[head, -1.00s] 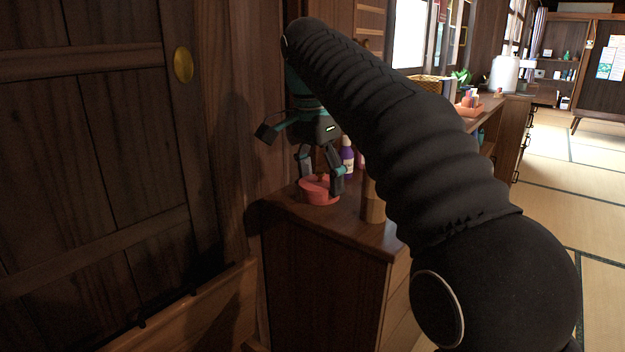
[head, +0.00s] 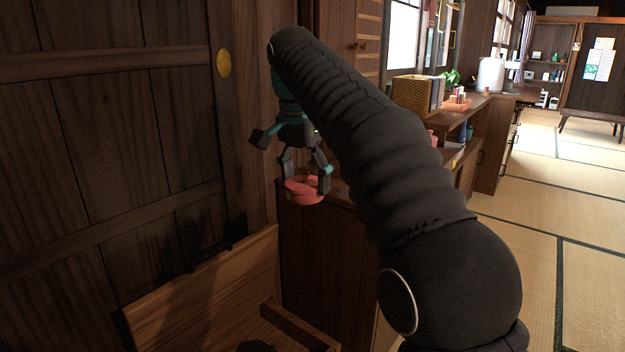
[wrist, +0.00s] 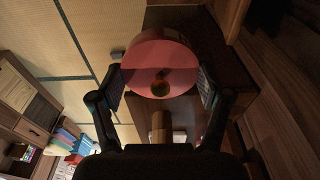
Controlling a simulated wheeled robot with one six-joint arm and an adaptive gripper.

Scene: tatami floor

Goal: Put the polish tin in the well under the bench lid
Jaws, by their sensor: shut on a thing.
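The polish tin is a round, flat, pinkish-red tin (head: 303,192) held in my gripper (head: 306,180), just in front of the dark cabinet. In the wrist view the tin (wrist: 140,62) sits between the two fingers, with a small dark-gold round knob or mark at its middle. My gripper is shut on it. The wooden bench (head: 200,295) is at the lower left of the head view, below and left of the tin. A tilted board stands against the wall there, with an open-looking space in front of it. The bottom of that space is cut off by the picture's edge.
A dark cabinet (head: 318,240) stands right beside the bench. A panelled wooden door (head: 110,150) with a gold round pull (head: 223,63) is at left. Farther back are a woven basket (head: 410,92) and shelves. Open tatami (head: 510,260) lies at right.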

